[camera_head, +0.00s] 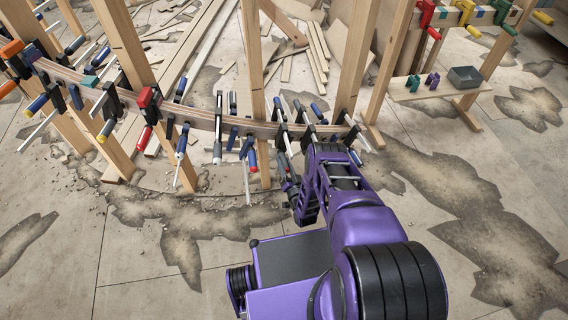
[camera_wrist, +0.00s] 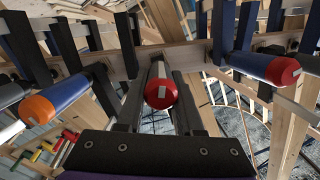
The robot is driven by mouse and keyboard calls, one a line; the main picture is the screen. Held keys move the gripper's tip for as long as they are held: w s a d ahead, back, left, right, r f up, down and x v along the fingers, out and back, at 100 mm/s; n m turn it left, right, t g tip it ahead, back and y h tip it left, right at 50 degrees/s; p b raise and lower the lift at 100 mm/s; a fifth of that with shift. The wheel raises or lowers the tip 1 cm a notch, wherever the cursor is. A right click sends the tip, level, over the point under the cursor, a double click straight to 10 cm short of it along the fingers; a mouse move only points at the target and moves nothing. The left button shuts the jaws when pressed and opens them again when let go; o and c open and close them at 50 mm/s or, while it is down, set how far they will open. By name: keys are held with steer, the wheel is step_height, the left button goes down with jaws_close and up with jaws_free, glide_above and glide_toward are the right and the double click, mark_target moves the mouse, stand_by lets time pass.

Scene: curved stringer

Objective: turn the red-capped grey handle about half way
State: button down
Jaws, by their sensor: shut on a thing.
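The red-capped grey handle (camera_wrist: 160,94) is in the middle of the wrist view, its red end facing the camera and its grey shaft running away towards the wooden beam. My gripper (camera_wrist: 163,84) has its two dark fingers on either side of the handle and is shut on it. The red cap has a small pale mark on its face. In the head view my purple arm reaches up to the right part of the curved, clamped beam (camera_head: 200,116); my fingers and the held handle are hard to make out there among the dark clamps.
In the wrist view, a blue handle with a red cap (camera_wrist: 268,68) is close on the right and a blue handle with an orange cap (camera_wrist: 55,100) on the left. Several clamps line the beam. Wooden posts (camera_head: 255,80) stand along it. A grey box (camera_head: 464,77) sits at the back right.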

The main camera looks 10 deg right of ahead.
mark_target(284, 161)
steer(key=m+y, duration=0.1)
steer(key=m, duration=0.5)
steer(key=shift+w+t, duration=0.1)
steer(key=shift+t, duration=0.3)
stand_by(0.4)
steer(key=c, duration=0.5)
jaws_free()
steer(key=shift+c, duration=0.2)
step_height(284, 161, up, 10)
steer(key=p, duration=0.3)
